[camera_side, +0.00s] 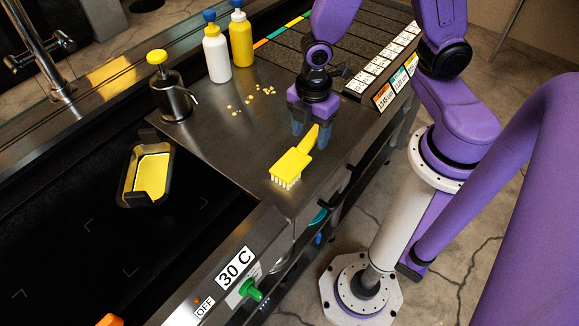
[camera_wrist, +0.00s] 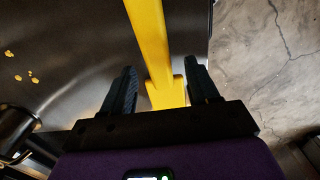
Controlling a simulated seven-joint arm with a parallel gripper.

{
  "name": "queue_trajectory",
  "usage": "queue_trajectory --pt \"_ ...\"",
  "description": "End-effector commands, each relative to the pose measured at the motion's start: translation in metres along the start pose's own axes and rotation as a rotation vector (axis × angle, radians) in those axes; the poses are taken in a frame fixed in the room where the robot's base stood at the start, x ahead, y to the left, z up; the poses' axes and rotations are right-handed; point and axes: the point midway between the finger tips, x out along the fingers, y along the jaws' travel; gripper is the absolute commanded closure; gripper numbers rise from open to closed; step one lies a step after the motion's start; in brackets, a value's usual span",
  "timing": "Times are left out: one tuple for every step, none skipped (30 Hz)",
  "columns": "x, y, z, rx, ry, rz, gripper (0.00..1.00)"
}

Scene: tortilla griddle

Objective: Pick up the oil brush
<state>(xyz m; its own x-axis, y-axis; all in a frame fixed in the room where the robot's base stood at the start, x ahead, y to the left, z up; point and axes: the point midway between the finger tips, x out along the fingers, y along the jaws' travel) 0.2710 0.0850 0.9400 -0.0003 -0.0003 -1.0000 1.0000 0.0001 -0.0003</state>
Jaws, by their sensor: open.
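The oil brush (camera_side: 291,163) is yellow with pale bristles under its head. It lies on the steel counter, its handle pointing up and right toward my gripper (camera_side: 311,133). My gripper is over the handle with its blue-grey fingers apart and pointing down. In the wrist view the yellow brush (camera_wrist: 149,40) runs down between the two fingers of my gripper (camera_wrist: 161,70), with a visible gap on each side. The brush head is not clearly shown in the wrist view.
A white bottle (camera_side: 217,58), a yellow bottle (camera_side: 241,42) and a steel pump pot (camera_side: 172,101) stand at the back left. Small yellow crumbs (camera_side: 250,98) lie on the counter. A yellow-lined tray (camera_side: 148,176) sits over the dark griddle. The counter's edge is close on the right.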

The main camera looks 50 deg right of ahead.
Motion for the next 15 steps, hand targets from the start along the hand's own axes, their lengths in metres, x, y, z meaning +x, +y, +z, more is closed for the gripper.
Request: queue_trajectory --pt "0.007 -0.001 0.001 0.000 -0.003 -0.003 0.40" --pt "0.010 0.000 0.001 0.000 -0.003 -0.003 0.40" --pt "0.014 0.000 0.001 0.000 -0.002 -0.002 0.40" --pt "0.017 0.000 0.001 0.000 -0.003 -0.003 0.40" --pt "0.019 0.000 0.001 0.000 -0.002 -0.002 0.40" --pt "0.022 0.000 0.001 0.000 -0.002 -0.002 0.40" --pt "0.024 -0.001 0.001 0.000 -0.002 -0.002 0.40" --pt "0.025 0.000 0.001 0.000 -0.002 -0.001 0.40" --pt "0.027 0.000 0.000 0.000 0.000 0.000 0.40" --pt "0.028 0.000 0.000 0.000 0.000 0.000 0.40" --pt "0.028 0.000 0.000 0.000 0.000 0.000 0.40" --pt "0.029 0.000 0.000 0.000 0.000 0.000 0.40" --pt "0.029 0.000 0.000 0.000 0.000 0.000 0.40" --pt "0.029 0.000 0.000 0.000 0.000 0.001 0.40" --pt "0.029 0.000 0.000 0.000 0.001 0.001 0.40"
